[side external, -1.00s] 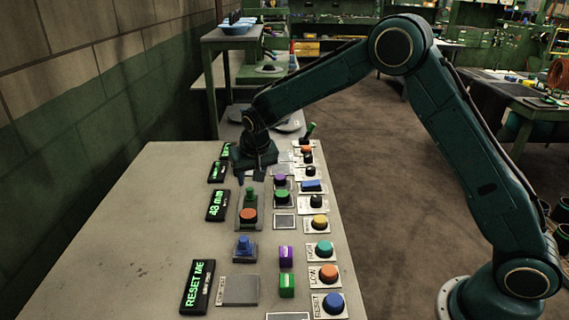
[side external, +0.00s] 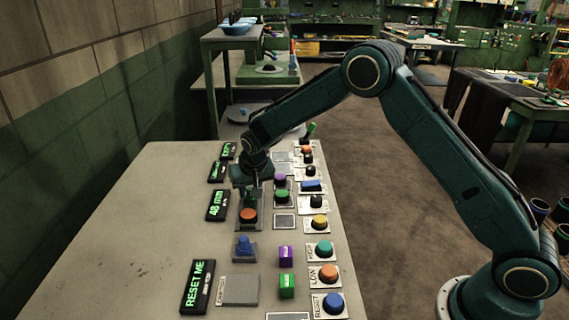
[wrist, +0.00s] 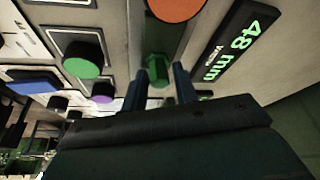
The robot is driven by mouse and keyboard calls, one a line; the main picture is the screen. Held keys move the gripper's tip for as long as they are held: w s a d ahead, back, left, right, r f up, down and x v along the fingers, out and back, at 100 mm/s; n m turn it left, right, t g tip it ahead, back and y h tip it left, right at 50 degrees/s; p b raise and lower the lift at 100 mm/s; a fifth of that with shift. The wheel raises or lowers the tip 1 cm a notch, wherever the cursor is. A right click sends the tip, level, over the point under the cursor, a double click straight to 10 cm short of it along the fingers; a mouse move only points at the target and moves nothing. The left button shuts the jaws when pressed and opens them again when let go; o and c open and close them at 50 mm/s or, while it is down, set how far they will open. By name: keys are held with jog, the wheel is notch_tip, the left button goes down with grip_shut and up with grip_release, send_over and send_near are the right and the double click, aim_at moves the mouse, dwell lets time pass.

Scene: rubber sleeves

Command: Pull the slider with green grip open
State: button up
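The green grip (wrist: 157,70) of the slider sits between the two fingers of my gripper (wrist: 162,84) in the wrist view. The left finger is close beside the grip, and a gap shows on the right, so my gripper is open around it. Whether the left finger touches it, I cannot tell. In the side view my gripper (side external: 251,187) is low over the slider's dark track (side external: 239,208) and mostly hides the green grip. The display (wrist: 232,47) beside the track reads 48 mm.
An orange knob (side external: 248,215) stands close to the grip, nearer the side camera. A green button (side external: 282,194) and a purple button (side external: 279,178) are to the right. A blue grip (side external: 243,244) stands nearer the camera. The left of the table (side external: 130,230) is clear.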

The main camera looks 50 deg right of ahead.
aim_at(257, 202)
grip_shut()
jog(key=shift+w+d, duration=1)
jog(key=shift+d, duration=0.05)
jog(key=shift+o, duration=1.6)
grip_release()
jog(key=shift+r, duration=0.15)
jog(key=v, duration=1.3)
jog(key=shift+r, duration=0.25)
jog(key=shift+s, duration=0.15)
